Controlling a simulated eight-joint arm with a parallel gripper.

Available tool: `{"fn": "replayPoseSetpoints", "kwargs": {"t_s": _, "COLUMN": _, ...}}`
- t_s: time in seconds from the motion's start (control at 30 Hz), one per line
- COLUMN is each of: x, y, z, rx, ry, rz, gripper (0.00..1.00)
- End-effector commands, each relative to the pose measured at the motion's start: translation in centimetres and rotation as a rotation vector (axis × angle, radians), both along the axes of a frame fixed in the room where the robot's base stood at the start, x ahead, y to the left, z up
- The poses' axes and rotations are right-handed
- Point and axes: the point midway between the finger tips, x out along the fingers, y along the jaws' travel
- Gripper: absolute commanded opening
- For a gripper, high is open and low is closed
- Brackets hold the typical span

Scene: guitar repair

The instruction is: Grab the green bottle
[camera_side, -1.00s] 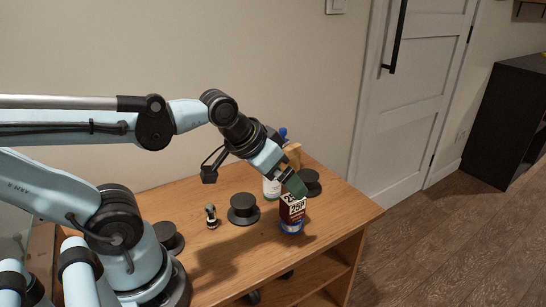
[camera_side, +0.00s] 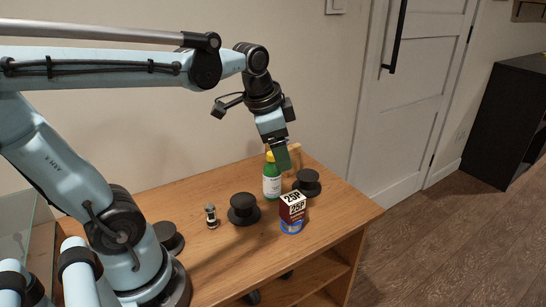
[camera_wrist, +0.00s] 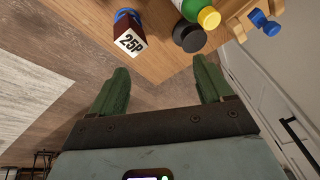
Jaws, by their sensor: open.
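The green bottle (camera_side: 271,178) has a yellow cap and a white label. It stands upright on the wooden table (camera_side: 200,255) in the side view, and in the wrist view its yellow cap (camera_wrist: 208,18) shows at the top edge. My gripper (camera_side: 283,163) is above the table near the bottle's upper right in the side view; its fingers overlap the view close to the bottle's top. In the wrist view the two green fingers (camera_wrist: 160,90) are spread apart with nothing between them, and the bottle lies beyond their tips.
A dark red box marked 25P (camera_side: 292,207) stands over a blue thing in front of the bottle. Black spools (camera_side: 307,182) and (camera_side: 243,209) flank the bottle. A small metal-and-black item (camera_side: 211,216) stands left. The table's front right is clear.

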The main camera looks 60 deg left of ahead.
Motion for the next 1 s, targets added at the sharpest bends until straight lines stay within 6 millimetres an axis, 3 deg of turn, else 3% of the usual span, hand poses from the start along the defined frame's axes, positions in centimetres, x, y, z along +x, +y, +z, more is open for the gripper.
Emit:
{"fn": "replayPoseSetpoints", "kwargs": {"t_s": 0.2, "x": 2.4, "y": 4.7, "z": 1.6, "rx": 0.058, "ry": 0.206, "rz": -0.281, "gripper": 0.79}}
{"fn": "replayPoseSetpoints", "kwargs": {"t_s": 0.4, "x": 3.3, "y": 7.6, "z": 2.0, "rx": 0.049, "ry": 0.318, "rz": -0.480, "gripper": 0.79}}
{"fn": "replayPoseSetpoints", "kwargs": {"t_s": 0.67, "x": 3.6, "y": 8.5, "z": 1.1, "rx": 0.040, "ry": 0.351, "rz": -0.553, "gripper": 0.79}}
{"fn": "replayPoseSetpoints", "kwargs": {"t_s": 1.0, "x": 3.6, "y": 8.4, "z": -3.7, "rx": 0.041, "ry": 0.349, "rz": -0.551, "gripper": 0.79}}
